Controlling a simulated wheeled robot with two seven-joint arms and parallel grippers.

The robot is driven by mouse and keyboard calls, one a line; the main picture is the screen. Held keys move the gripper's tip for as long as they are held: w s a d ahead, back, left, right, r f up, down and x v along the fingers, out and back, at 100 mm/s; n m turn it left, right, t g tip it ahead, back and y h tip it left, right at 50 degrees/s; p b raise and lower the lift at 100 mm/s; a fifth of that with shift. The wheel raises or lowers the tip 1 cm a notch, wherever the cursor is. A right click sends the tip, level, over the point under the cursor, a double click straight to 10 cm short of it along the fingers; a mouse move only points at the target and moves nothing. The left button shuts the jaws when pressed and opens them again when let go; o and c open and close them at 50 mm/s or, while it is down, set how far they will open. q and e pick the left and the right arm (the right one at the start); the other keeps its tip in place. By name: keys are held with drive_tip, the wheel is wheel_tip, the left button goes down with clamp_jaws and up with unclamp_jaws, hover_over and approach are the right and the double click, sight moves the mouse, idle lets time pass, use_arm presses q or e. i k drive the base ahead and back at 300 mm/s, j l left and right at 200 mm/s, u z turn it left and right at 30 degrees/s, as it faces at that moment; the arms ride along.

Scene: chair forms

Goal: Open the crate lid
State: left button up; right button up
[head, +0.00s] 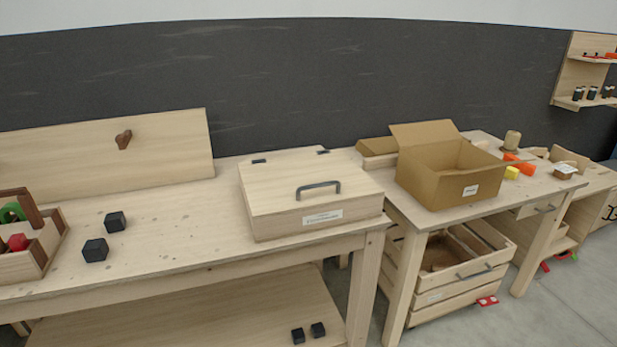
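A pale wooden crate (278,222) stands on the front right part of the wooden workbench. Its flat lid (275,184) is shut. A dark bar handle (318,187) sits on the lid towards the front right. Two dark hinges show along the back edge, one being the left hinge (259,161). A white label is on the crate's front wall. The crate's inside is hidden by the lid. Neither of my grippers shows in the head view.
Two black cubes, one the nearer cube (95,250), lie on the workbench (180,228) left of the crate. A wooden tray (50,235) with coloured pieces is at far left. An open cardboard box (438,183) stands on the table to the right. The bench between cubes and crate is clear.

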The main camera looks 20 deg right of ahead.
sight(273, 186)
drive_tip(key=i+l, duration=0.1)
drive_tip(key=l, duration=0.35)
drive_tip(key=i+l, duration=0.1)
drive_tip(key=l, duration=0.35)
drive_tip(key=i+l, duration=0.1)
drive_tip(key=l, duration=0.35)
drive_tip(key=i+u, duration=0.05)
